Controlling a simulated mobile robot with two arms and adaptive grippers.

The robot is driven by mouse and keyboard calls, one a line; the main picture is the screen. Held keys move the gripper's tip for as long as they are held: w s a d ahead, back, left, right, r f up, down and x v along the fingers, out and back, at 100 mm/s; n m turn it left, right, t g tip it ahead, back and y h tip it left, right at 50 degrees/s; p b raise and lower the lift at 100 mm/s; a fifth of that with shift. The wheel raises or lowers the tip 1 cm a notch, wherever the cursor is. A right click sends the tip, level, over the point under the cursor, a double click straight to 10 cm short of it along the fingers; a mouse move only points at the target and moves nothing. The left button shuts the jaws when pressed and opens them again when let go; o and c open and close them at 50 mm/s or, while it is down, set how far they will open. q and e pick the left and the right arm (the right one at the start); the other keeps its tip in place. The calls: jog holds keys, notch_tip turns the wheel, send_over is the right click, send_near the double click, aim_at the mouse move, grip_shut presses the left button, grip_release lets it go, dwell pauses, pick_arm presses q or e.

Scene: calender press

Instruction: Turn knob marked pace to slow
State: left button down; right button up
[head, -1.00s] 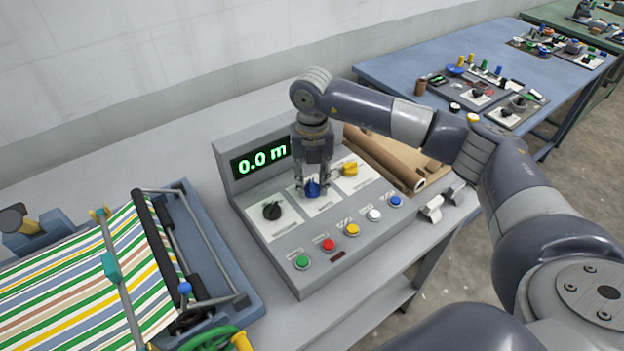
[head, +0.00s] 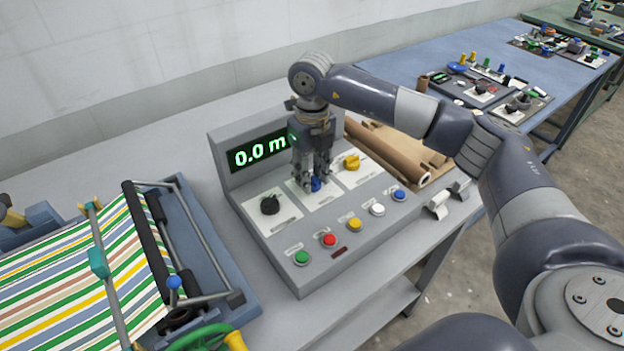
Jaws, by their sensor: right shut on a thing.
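A grey control box (head: 335,255) stands on the bench, with a display (head: 262,149) reading 0.0 m. Its sloped face has three knobs on white plates: a black knob (head: 269,205) at left, a blue knob (head: 315,184) in the middle and a yellow knob (head: 351,162) at right. The plate lettering is too small to read, so I cannot tell which is marked pace. My right gripper (head: 314,182) points down and is shut on the blue knob, hiding most of it and part of its plate. My left gripper is not in view.
A row of coloured push buttons (head: 355,224) runs along the box's front. A roller frame with striped fabric (head: 90,265) stands at left. Brown rolls (head: 405,165) lie behind the box at right. A blue table (head: 455,60) with more devices stands further back.

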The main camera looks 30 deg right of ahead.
jog(key=n+b, duration=0.1)
jog(key=n, duration=0.2)
jog(key=shift+b, duration=0.4)
jog(key=shift+n+b, duration=0.55)
jog(key=shift+n, duration=0.75)
jog(key=shift+r, duration=0.1)
jog(key=o, duration=1.1)
